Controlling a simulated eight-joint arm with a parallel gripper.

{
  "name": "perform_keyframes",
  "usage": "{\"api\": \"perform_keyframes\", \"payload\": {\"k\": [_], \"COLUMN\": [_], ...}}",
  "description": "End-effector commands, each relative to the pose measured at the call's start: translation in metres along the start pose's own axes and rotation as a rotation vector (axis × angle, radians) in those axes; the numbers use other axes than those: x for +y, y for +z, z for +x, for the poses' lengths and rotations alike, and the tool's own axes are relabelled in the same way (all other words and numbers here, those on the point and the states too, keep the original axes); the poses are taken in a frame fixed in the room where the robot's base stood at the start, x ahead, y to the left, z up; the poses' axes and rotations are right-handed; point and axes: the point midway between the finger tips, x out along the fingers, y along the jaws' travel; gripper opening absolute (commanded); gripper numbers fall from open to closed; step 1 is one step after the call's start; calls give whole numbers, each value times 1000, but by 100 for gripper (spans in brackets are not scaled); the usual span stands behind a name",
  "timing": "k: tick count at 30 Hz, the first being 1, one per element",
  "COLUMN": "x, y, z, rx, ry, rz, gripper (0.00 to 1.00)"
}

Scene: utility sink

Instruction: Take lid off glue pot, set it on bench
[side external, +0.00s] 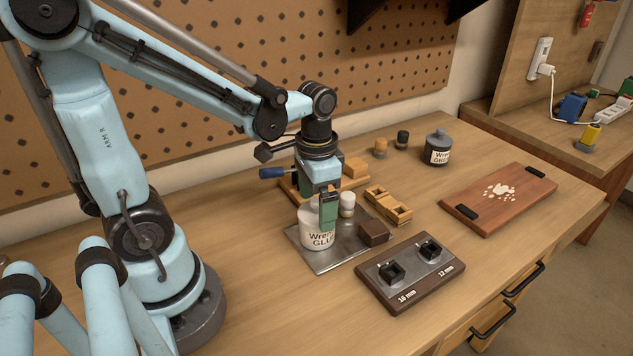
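A white glue pot (315,239) with a "Wren GLUE" label stands upright on a grey metal plate (323,266). My gripper (328,213) points down at the right side of this pot's top, its green fingers overlapping the pot and label in the picture. The fingers hide part of the pot's top, so I cannot tell whether they touch a lid or how far apart they are. A second, dark grey glue pot (437,149) with a similar label stands at the back right, with its top on. The wooden bench (420,215) lies under everything.
Close to my gripper are a small white jar (347,203), a brown block (373,233) and wooden pieces (388,205). A dark fixture marked 16 mm and 12 mm (410,272) lies in front. A reddish board (498,198) lies right. Bare bench lies between.

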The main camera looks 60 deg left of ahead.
Motion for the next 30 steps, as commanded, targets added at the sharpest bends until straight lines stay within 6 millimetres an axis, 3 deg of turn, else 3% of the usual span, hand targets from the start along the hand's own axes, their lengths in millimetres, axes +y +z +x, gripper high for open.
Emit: {"api": "perform_keyframes", "payload": {"k": [1, 9, 22, 30], "x": [0, 0, 0, 0], "y": [0, 0, 0, 0], "z": [0, 0, -5, -30], "rx": [0, 0, 0, 0], "ry": [0, 0, 0, 0], "rz": [0, 0, 0, 0], "gripper": [86, 48, 47, 47]}}
